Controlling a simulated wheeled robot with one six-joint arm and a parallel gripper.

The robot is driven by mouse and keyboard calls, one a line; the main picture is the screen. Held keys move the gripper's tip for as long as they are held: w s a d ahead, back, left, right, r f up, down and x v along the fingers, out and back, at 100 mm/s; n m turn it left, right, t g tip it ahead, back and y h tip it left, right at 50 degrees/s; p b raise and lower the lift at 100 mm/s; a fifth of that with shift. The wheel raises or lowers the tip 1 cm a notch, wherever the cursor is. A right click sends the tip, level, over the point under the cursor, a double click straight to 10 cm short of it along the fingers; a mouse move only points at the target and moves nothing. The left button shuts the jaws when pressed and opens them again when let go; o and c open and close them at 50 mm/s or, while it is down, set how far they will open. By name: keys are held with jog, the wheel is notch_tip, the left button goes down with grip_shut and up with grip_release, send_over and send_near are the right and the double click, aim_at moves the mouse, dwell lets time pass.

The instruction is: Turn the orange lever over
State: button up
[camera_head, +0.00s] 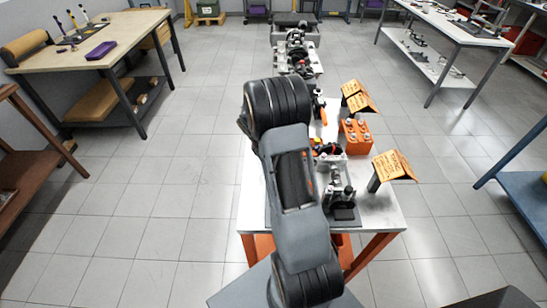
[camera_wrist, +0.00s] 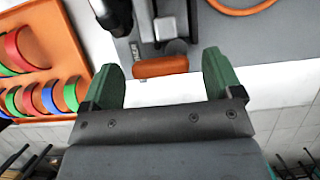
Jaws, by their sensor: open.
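The orange lever (camera_wrist: 160,67) shows in the wrist view as a short orange bar, joined to a dark metal mechanism (camera_wrist: 165,28) on a grey plate. My gripper (camera_wrist: 162,61) has two green fingers set wide apart, one on each side of the lever's ends. The lever lies between or just beyond the fingertips; the depth is hard to tell. I see no contact, and the jaws hold nothing. In the head view my arm covers much of the white table (camera_head: 385,214), and my gripper is hidden behind it. I cannot surely pick out the lever there.
An orange tray (camera_wrist: 60,13) with several red, green and blue rings is at the left in the wrist view. An orange loop (camera_wrist: 243,9) lies at the upper right. In the head view, an orange block (camera_head: 355,135) and orange signs (camera_head: 392,165) stand right of my arm.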

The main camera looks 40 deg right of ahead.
jog(key=shift+c, duration=0.4)
jog(key=c, duration=0.8)
jog(key=shift+s+d+m+g, duration=0.15)
jog(key=shift+m+g, duration=0.15)
jog(key=shift+m, duration=0.5)
jog(key=shift+c, duration=0.2)
jog(key=o, duration=0.9)
jog(key=v, duration=1.3)
jog(key=shift+d+r+b, duration=0.1)
jog(key=shift+r+b, duration=0.3)
